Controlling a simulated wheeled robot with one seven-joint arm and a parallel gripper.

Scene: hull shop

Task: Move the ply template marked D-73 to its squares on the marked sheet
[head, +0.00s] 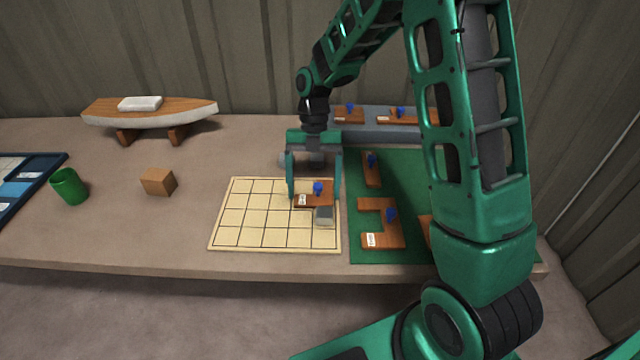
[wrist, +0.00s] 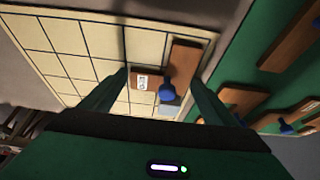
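A brown L-shaped ply template (head: 327,199) with a blue knob and a white label lies on the right part of the marked sheet (head: 232,236). It also shows in the wrist view (wrist: 183,58). Its label is too small to read, so I cannot tell if it is D-73. My gripper (head: 314,196) is above the template, its fingers wide apart on either side of the blue knob. In the wrist view my gripper (wrist: 160,76) is open, with clear space between each finger and the knob. A grey block (head: 324,216) sits on the sheet next to the template.
A green mat (head: 415,165) right of the sheet holds several templates, including a C-shaped one (head: 377,238). More templates lie on a grey shelf (head: 375,132) behind. A wooden block (head: 158,182), green cup (head: 69,186) and boat model (head: 150,112) stand left; bench between is clear.

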